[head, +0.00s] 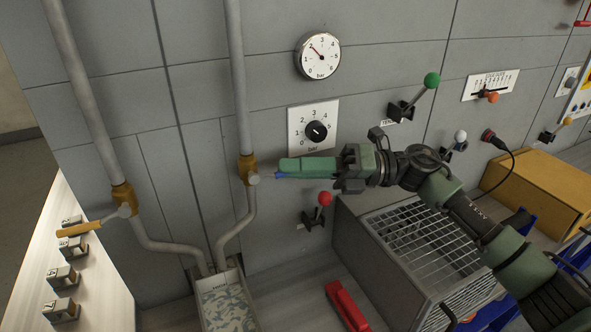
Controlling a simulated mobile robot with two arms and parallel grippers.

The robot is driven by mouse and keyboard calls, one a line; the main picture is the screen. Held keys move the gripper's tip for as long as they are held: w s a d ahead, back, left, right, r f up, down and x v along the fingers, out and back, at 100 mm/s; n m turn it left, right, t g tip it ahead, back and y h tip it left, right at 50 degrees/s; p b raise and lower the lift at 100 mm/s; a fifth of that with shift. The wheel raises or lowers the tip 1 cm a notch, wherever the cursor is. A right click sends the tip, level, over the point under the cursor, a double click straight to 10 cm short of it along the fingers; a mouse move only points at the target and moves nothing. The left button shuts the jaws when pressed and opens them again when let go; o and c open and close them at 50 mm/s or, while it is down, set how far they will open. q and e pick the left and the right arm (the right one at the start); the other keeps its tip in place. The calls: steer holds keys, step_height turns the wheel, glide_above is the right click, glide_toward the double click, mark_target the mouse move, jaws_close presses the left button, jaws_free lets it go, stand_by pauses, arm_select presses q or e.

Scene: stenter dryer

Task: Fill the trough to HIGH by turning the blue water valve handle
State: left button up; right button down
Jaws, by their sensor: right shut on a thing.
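The blue water valve handle (280,176) is mostly hidden; only a small blue part shows at the tips of my right gripper (284,169). My right gripper is shut on it, reaching in from the right. The handle joins a brass valve body (248,169) on the right-hand grey pipe and points right, roughly level. The trough (238,285) stands below, under the pipe outlets. A mottled pale blue and white surface shows inside it; I cannot read its level marks. My left gripper is out of view.
A second valve with an orange-yellow handle (78,229) sits on the left pipe. A red-knobbed lever (324,199) is on the wall below my right gripper. A dial (316,131) and gauge (318,55) are above. A grated grey box (415,245) stands lower right.

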steer(key=r+h, duration=0.1)
steer(key=r+h+p, duration=0.1)
steer(key=shift+s+a+r+n+t+h, duration=0.1)
steer(key=shift+a+r+n+t+h, duration=0.1)
steer(key=shift+n+t+h, duration=0.15)
steer(key=shift+s+a+r+n+h+p, duration=0.1)
steer(key=shift+a+r+n+h+p, duration=0.1)
steer(key=shift+h+p, duration=0.35)
steer(key=shift+a+r+n+h+p, duration=0.2)
steer(key=shift+h+p, duration=0.1)
steer(key=shift+h, duration=0.3)
steer(key=c, duration=1.4)
jaws_free()
steer(key=shift+c, duration=0.2)
